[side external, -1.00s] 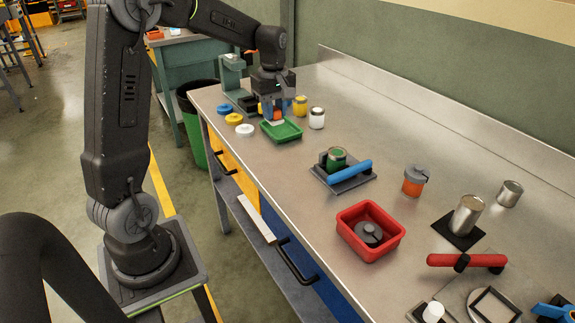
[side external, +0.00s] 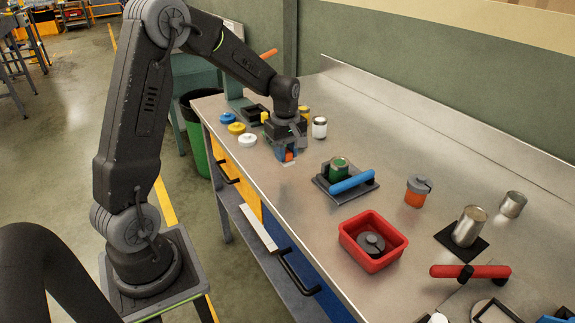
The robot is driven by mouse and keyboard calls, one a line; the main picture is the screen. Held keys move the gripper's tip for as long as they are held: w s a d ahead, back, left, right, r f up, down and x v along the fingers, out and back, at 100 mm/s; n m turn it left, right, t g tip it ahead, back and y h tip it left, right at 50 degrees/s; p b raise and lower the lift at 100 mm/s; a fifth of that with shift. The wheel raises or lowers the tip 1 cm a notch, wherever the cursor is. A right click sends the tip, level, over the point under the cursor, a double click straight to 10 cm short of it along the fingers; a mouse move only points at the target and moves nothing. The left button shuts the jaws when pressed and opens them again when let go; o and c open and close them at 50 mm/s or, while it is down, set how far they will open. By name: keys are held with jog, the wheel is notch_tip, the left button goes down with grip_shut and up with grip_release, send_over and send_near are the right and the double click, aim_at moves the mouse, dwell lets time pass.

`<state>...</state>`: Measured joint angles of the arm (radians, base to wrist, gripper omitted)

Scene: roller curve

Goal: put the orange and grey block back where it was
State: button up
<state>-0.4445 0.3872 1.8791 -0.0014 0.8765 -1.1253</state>
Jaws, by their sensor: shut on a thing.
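My gripper (side external: 288,154) hangs over the left part of the steel bench, pointing down. It is shut on a small block (side external: 289,157) with an orange part and a pale grey lower part. Its fingers hide much of the block. The block is near the bench top, but I cannot tell whether it touches. No green tray shows around the gripper in this view.
Blue, yellow and white discs (side external: 247,140) lie left of my gripper, and a white jar (side external: 319,127) stands behind it to the right. A grey fixture (side external: 362,186) with a blue handle, a red bin (side external: 398,243) and an orange grey-lidded jar (side external: 416,191) lie farther right.

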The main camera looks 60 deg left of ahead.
aim_at(287, 165)
jog(key=shift+w+d+f, duration=0.15)
jog(key=shift+f, duration=1.95)
jog(key=shift+f, duration=0.1)
jog(key=o, duration=0.9)
